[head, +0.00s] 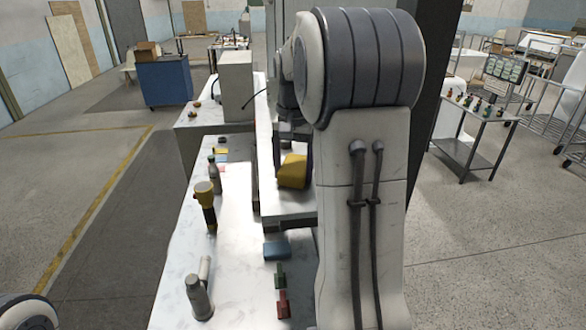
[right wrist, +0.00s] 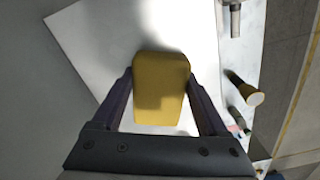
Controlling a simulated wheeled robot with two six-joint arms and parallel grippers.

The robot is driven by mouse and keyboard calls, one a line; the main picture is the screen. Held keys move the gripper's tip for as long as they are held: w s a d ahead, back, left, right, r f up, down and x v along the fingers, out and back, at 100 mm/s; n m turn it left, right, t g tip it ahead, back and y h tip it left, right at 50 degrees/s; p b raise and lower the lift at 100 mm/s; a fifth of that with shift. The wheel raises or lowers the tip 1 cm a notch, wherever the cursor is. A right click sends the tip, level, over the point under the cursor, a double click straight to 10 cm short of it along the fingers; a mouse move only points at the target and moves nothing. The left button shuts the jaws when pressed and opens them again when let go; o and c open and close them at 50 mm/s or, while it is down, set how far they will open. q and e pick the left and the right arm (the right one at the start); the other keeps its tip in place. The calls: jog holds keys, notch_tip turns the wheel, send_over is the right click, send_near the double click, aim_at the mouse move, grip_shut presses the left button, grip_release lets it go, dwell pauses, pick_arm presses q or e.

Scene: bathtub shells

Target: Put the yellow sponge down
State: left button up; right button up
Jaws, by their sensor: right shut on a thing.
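The yellow sponge (head: 293,172) is between the fingers of my right gripper (head: 290,150), which is shut on it. In the right wrist view the sponge (right wrist: 160,98) sits squarely between the two dark fingers of the gripper (right wrist: 160,80). Below it is a flat white surface (right wrist: 95,50), with a dark shadow close to the sponge. I cannot tell whether the sponge touches this surface. My right arm hides part of the scene in the head view. My left gripper is not in view.
On the white bench (head: 235,270) stand a yellow-and-black tool (head: 206,205), a grey bottle (head: 214,173) and a grey tool (head: 199,298). A blue block (head: 276,250), a green piece (head: 280,276) and a red piece (head: 283,304) lie near my arm. The bench's middle strip is clear.

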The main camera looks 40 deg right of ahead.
aim_at(293, 167)
jog(key=shift+f, duration=0.1)
jog(key=o, duration=1.5)
jog(key=shift+r, duration=0.55)
notch_tip(293, 167, up, 11)
